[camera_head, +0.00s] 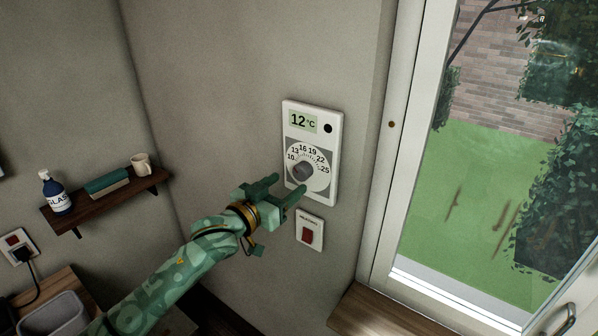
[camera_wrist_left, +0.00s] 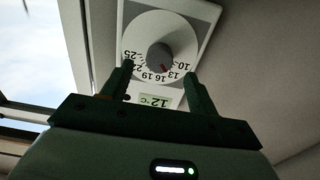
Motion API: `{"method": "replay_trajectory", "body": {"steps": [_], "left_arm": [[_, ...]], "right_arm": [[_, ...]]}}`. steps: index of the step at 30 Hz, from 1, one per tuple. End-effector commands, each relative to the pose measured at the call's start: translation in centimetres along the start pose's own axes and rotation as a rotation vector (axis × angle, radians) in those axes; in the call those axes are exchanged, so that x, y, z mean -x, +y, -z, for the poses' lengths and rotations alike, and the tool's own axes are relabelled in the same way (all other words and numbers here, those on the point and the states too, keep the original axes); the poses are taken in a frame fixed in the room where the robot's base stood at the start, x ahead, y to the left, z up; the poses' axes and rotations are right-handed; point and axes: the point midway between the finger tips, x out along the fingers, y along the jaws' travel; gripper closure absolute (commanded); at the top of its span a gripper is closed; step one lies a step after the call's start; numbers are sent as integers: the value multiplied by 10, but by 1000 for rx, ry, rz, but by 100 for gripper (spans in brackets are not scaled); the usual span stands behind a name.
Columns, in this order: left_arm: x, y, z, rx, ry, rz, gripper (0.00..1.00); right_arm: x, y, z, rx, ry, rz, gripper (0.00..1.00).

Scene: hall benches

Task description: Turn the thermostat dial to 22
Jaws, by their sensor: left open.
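The white thermostat (camera_head: 331,150) is fixed to the wall, and its green display (camera_head: 303,122) reads 12°C. Its round dial has a grey knob (camera_head: 303,171) and a scale from 10 to 25. In the left wrist view the thermostat appears upside down, with the knob (camera_wrist_left: 160,57) showing a small red mark on the low-number side. My left gripper (camera_head: 287,186) is open, just in front of the dial's lower part. In the left wrist view its fingers (camera_wrist_left: 159,75) stand apart on either side of the knob's line; I cannot tell whether they touch anything. My right gripper is not in view.
A switch plate with a red rocker (camera_head: 308,236) is just below the thermostat. A window frame (camera_head: 385,170) rises to the right, above a wooden sill (camera_head: 375,312). A shelf (camera_head: 110,204) with a blue bottle (camera_head: 56,193), book (camera_head: 108,184) and cup (camera_head: 141,164) is at left.

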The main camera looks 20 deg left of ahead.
Motion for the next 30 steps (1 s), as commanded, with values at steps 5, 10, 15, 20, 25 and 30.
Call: {"method": "replay_trajectory", "body": {"steps": [5, 10, 15, 20, 25, 30], "left_arm": [[-37, 0, 2, -3, 1, 0, 41], [-56, 0, 0, -2, 0, 0, 41], [-61, 0, 0, -2, -1, 0, 41], [-60, 0, 0, -2, 0, 0, 41], [-60, 0, 0, -2, 0, 0, 82], [-60, 0, 0, -3, -1, 0, 85]], "right_arm": [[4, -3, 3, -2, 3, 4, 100], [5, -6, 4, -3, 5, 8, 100], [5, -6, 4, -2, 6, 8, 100], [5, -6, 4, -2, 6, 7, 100], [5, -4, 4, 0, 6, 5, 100], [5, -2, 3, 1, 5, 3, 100]]}}
